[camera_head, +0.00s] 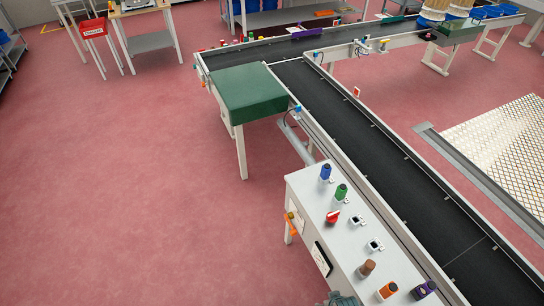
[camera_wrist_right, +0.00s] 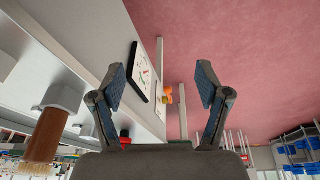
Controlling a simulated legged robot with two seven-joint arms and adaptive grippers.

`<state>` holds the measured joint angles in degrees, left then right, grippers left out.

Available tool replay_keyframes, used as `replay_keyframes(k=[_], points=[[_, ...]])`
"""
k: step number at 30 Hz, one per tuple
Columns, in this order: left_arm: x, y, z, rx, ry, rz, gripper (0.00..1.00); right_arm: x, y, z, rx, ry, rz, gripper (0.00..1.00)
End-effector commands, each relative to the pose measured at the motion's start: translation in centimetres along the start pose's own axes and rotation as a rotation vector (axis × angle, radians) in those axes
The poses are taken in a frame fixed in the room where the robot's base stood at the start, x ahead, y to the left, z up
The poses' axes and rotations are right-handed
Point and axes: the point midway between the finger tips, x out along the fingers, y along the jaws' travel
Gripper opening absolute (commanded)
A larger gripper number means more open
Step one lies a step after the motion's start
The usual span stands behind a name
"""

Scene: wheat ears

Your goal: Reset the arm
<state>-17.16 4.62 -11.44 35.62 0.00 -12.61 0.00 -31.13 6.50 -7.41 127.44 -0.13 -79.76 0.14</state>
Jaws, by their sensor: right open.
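My right gripper (camera_wrist_right: 160,84) is open in the right wrist view, with its two blue-padded fingers wide apart. Nothing is held between them. Beyond the fingers are the side of a white control cabinet and the pink floor. In the head view a small grey-green piece (camera_head: 342,299) shows at the bottom edge, in front of the cabinet; it looks like part of my right arm. My left gripper is not in view.
A green-topped table (camera_head: 248,92) stands farther off. Floor at left is clear.

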Motion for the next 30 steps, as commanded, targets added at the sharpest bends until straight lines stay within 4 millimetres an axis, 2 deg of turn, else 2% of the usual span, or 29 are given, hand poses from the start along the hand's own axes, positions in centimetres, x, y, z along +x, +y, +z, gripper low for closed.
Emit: replay_keyframes(k=[1, 5, 8, 11, 12, 15, 18, 21, 24, 27, 30], points=[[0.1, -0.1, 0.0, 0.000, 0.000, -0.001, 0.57, 1.8, -0.1, 0.5, -0.002, -0.011, -0.002, 0.76], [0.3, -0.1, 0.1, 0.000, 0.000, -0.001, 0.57, 6.7, -0.3, 2.0, -0.006, -0.032, -0.006, 0.76], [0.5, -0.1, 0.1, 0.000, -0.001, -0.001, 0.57, 11.2, -0.6, 4.0, -0.010, -0.052, -0.009, 0.76], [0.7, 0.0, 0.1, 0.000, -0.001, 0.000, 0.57, 16.5, -0.9, 7.4, -0.015, -0.078, -0.013, 0.76], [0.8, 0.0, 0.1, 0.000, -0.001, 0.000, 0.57, 18.6, -1.0, 9.1, -0.018, -0.090, -0.014, 0.76], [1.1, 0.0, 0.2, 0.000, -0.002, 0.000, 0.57, 23.1, -1.2, 14.0, -0.024, -0.118, -0.017, 0.76], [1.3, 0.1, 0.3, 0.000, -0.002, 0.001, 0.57, 26.3, -1.4, 19.1, -0.031, -0.143, -0.020, 0.76], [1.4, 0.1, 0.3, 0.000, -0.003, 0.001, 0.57, 28.2, -1.4, 23.8, -0.036, -0.164, -0.022, 0.76], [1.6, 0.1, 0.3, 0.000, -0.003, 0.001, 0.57, 28.9, -1.4, 27.3, -0.040, -0.178, -0.023, 0.76], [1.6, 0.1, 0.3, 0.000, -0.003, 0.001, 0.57, 29.2, -1.3, 29.3, -0.043, -0.186, -0.024, 0.76], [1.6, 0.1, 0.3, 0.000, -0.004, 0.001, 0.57, 29.2, -1.3, 30.1, -0.044, -0.188, -0.024, 0.76]])
